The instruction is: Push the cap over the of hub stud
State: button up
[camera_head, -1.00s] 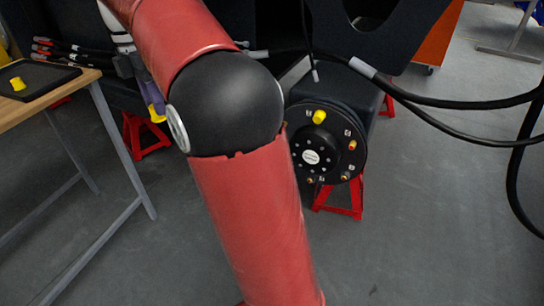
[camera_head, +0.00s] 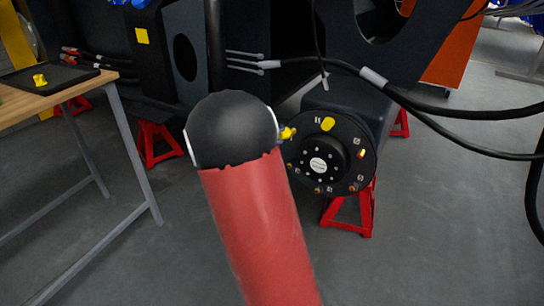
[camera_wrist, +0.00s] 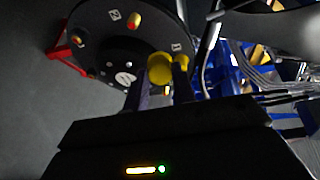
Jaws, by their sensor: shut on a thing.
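The black round hub (camera_head: 308,172) faces me, with a pale centre disc and small orange studs around its face, such as one stud (camera_head: 361,153) at the right. A yellow cap (camera_head: 328,124) sits at the hub's top. My gripper (camera_head: 285,133) is at the hub's upper left edge, mostly hidden behind my arm. It is shut on another yellow cap (camera_wrist: 160,68), seen between the fingers in the wrist view, in front of the hub (camera_wrist: 88,30). A second yellow patch (camera_wrist: 181,59) shows beside the right finger. I cannot tell whether the held cap touches a stud.
Red stands (camera_head: 350,212) support the chassis. Black cables (camera_head: 450,108) hang at the right. The grey floor in front is clear.

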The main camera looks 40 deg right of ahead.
notch_tip(320, 180, down, 6)
jog(key=w+n+t, duration=0.1)
jog(key=n+t, duration=0.2)
jog(key=t, duration=0.2)
jog(key=shift+a+n+t+h+b, duration=0.15)
jog(key=shift+n+t+h+b, duration=0.15)
jog(key=shift+h+b, duration=0.1)
jog(key=shift+p, duration=0.5)
jog(key=p+x, duration=0.1)
jog(key=x, duration=0.5)
jog(key=shift+w+d+p, duration=0.25)
jog(key=shift+d+p, duration=0.05)
jog(key=shift+d, duration=0.15)
jog(key=shift+p+x, duration=0.3)
jog(key=shift+x, duration=0.8)
jog(key=shift+d+f, duration=0.1)
jog(key=shift+d, duration=0.05)
